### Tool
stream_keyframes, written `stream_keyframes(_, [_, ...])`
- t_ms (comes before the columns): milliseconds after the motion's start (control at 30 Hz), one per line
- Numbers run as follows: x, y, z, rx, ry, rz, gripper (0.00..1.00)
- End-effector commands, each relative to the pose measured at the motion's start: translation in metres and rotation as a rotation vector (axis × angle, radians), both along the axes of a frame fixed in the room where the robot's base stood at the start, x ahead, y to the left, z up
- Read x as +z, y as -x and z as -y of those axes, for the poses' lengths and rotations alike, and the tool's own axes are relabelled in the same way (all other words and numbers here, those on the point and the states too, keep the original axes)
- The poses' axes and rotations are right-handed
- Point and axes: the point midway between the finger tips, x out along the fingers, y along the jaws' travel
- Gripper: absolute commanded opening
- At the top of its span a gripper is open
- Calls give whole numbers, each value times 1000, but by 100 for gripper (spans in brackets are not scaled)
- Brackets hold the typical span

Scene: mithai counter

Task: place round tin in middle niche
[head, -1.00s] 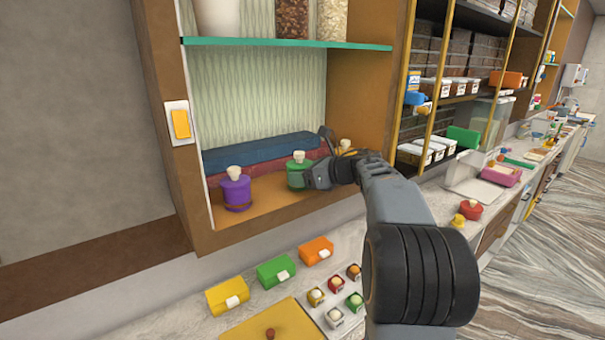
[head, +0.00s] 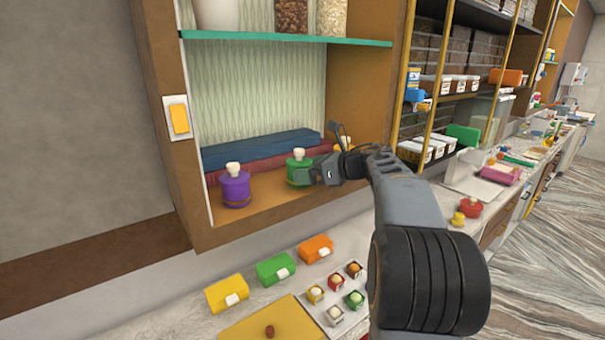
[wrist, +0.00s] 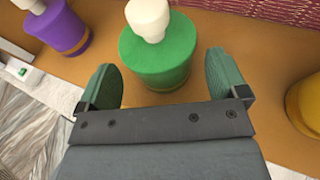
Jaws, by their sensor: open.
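A round green tin (head: 299,171) with a white knob stands upright on the floor of the cabinet's lower niche (head: 262,209), between a purple tin (head: 236,189) and a yellow tin (head: 346,143). My gripper (wrist: 160,82) is open, with one finger on each side of the green tin's near side in the wrist view. Gaps show between the fingers and the tin there. In the head view my gripper (head: 306,175) covers part of the green tin, and my arm hides most of the yellow one.
Folded blue (head: 260,150) and red cloth-like slabs lie behind the tins. A glass shelf (head: 290,40) is above, carrying jars. Yellow, green and orange boxes (head: 316,248) and small lidded pots stand on the counter below. A red pot (head: 471,208) is at right.

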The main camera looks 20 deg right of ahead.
Motion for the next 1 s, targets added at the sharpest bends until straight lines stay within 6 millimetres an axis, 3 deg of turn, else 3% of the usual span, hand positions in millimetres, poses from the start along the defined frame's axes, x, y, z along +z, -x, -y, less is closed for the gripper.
stream_keyframes(300, [16, 48, 36, -3, 2, 2, 92])
stream_keyframes(600, [26, 70, 52, -1, 0, 0, 92])
stream_keyframes(767, [29, 71, 51, -10, -12, 4, 92])
stream_keyframes(867, [40, 62, 42, -71, -88, 30, 92])
stream_keyframes(1000, [70, 42, 19, -279, -399, 85, 92])
